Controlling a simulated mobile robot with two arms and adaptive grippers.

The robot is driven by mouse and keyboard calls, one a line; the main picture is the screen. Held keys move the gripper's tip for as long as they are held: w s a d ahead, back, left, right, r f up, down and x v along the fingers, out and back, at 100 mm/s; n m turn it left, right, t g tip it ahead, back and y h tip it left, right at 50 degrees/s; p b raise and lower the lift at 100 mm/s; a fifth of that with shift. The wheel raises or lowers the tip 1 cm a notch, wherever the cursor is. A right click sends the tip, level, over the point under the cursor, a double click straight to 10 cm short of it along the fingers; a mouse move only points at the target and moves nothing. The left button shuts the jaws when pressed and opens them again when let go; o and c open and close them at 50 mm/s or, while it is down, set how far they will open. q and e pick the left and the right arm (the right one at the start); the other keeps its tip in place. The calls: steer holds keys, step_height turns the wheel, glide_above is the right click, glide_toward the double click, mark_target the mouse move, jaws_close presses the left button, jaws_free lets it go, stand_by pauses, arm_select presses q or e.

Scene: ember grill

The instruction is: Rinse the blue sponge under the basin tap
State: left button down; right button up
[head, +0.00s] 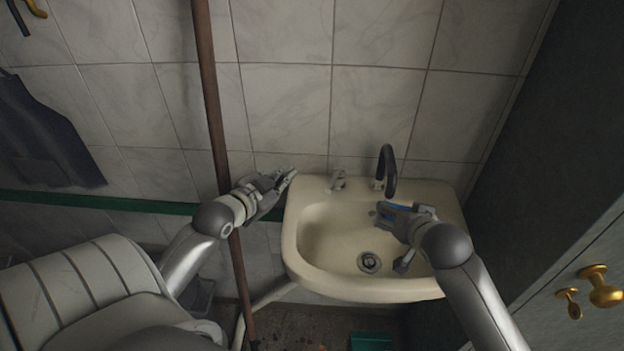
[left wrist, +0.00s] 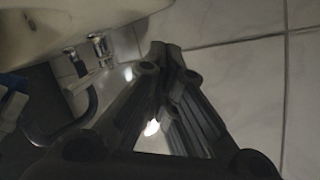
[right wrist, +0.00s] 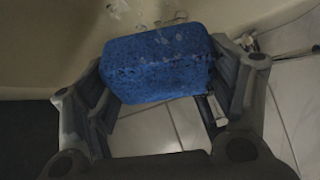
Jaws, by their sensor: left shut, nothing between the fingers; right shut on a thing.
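The blue sponge (head: 399,207) is in my right gripper (head: 392,222), over the back right of the cream basin (head: 300,262), close to the tap spout. It fills the space between the fingers in the right wrist view (right wrist: 158,68). Pale specks like water drops show above it there. The black curved tap spout (head: 388,165) stands on the basin's back ledge, with a metal tap handle (head: 337,181) to its left. No clear stream of water shows. My left gripper (head: 288,177) is shut and empty by the basin's back left corner, left of the handle.
The basin's drain (head: 369,262) is uncovered. A brown pole (head: 209,95) stands left of the basin, close to my left arm. A tiled wall (head: 290,95) is behind.

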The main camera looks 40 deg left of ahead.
arm_select(q)
steer(key=n, duration=0.2)
steer(key=n+h, duration=0.9)
steer(key=n, duration=0.4)
glide_toward(334, 180)
steer(key=w, duration=0.3)
steer(key=w+f, duration=0.1)
steer(key=w, duration=0.1)
steer(key=shift+w+d+f, duration=0.15)
steer(key=shift+w+d, duration=0.05)
steer(key=shift+d, duration=0.15)
